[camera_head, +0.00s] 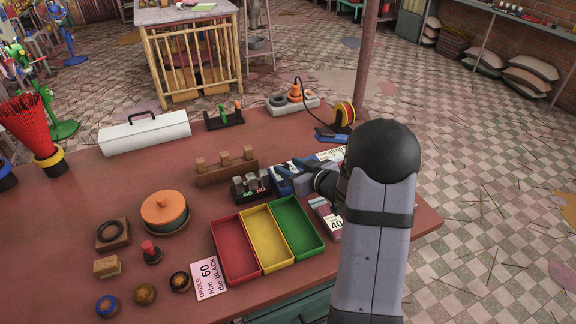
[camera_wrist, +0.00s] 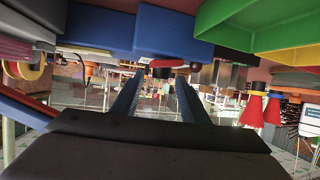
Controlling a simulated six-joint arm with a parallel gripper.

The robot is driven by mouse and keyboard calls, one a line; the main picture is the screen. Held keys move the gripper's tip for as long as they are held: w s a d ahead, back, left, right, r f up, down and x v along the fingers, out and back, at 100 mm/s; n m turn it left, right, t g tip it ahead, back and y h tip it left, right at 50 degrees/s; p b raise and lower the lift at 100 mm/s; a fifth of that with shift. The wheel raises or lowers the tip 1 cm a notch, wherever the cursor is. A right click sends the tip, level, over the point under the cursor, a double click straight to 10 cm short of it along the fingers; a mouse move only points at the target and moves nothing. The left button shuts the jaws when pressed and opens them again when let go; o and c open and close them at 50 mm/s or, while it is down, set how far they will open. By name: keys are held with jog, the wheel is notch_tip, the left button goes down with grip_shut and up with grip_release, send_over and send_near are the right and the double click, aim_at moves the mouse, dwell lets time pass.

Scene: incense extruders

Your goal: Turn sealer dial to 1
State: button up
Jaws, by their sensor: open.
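My gripper (camera_head: 303,166) is at the right part of the table, just above a blue device (camera_head: 282,186) that looks like the sealer. In the wrist view my gripper (camera_wrist: 156,90) is open, its two blue fingers apart with nothing clearly held. That view is upside down, and blue blocks (camera_wrist: 172,35) fill its top, close to the fingers. A small red and black round piece (camera_wrist: 167,63) shows between the fingertips; I cannot tell whether it is the dial. My arm and gripper hide part of the sealer, and no dial number is readable.
Red, yellow and green trays (camera_head: 228,249) lie in front of the sealer. Small dark blocks (camera_head: 250,187) stand left of it, with a wooden rack (camera_head: 226,168) behind. A card box (camera_head: 327,219) is near my arm.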

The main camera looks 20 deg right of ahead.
jog(key=shift+w+a+f, duration=0.1)
jog(key=shift+w+f, duration=0.15)
jog(key=shift+w, duration=0.3)
grip_shut()
jog(key=shift+r+p, duration=0.25)
jog(key=shift+p, duration=0.4)
jog(key=shift+w+d+r+n+y+p, duration=0.1)
jog(key=shift+d+n+y+p, duration=0.1)
jog(key=shift+n+y+p, duration=0.7)
jog(key=shift+n+g+y+p, duration=0.4)
jog(key=shift+g+y+p, duration=0.15)
jog(key=shift+p, duration=0.25)
jog(key=shift+f+y, duration=0.2)
jog(key=shift+y, duration=0.05)
